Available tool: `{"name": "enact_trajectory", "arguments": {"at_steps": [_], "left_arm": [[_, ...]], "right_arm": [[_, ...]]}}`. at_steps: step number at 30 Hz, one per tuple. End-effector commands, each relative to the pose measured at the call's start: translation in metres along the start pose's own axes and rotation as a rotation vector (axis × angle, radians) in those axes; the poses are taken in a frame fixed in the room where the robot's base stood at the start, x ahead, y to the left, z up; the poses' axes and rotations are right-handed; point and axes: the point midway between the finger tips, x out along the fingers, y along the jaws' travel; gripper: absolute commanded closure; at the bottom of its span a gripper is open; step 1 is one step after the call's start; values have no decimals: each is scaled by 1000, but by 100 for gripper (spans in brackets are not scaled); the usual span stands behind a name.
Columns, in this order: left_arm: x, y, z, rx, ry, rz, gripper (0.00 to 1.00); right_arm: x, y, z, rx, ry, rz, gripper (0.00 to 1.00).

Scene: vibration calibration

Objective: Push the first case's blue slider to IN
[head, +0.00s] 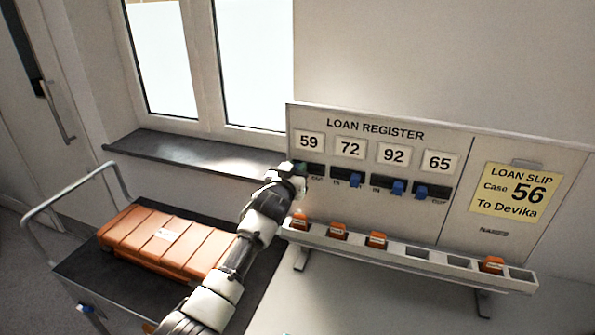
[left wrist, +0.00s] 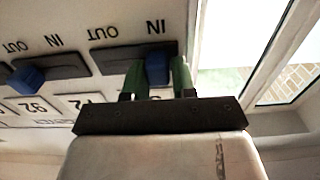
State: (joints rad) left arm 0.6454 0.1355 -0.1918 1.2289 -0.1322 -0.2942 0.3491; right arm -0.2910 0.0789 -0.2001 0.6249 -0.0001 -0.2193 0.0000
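The first case's blue slider (left wrist: 157,68) sits in the dark slot under number 59 on the loan register board (head: 460,150). In the left wrist view, which is upside down, the slider is at the IN end of its slot. My left gripper (head: 297,170) is at the board's left edge and hides this slider in the head view. In the left wrist view its green fingers (left wrist: 157,78) stand on both sides of the slider, close against it. My right gripper is not in view.
Other blue sliders (head: 355,180) sit in the slots to the right. A rack (head: 420,254) with small orange cases runs below the board. A large orange case (head: 165,240) lies on a dark cart at left. A window sill (head: 200,153) is behind.

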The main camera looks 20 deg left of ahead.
Motion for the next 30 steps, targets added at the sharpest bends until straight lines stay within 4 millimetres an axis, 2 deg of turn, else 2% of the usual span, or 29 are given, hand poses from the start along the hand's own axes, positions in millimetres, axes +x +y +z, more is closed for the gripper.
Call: {"name": "enact_trajectory", "arguments": {"at_steps": [1, 4, 13, 17, 20, 30], "left_arm": [[0, -2, -1, 1, 1, -4, 67], [0, -2, -1, 1, 1, -3, 51], [-1, -1, 0, 0, 1, -1, 51], [-8, -1, 1, 0, 1, -2, 51], [-20, -1, 2, 1, 2, -2, 51], [-78, -2, 3, 1, 2, -2, 51]], "right_arm": [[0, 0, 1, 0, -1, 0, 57], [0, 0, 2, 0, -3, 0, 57], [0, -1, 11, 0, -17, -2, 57], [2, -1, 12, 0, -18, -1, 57], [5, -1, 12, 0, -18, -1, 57], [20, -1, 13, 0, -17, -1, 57]]}}
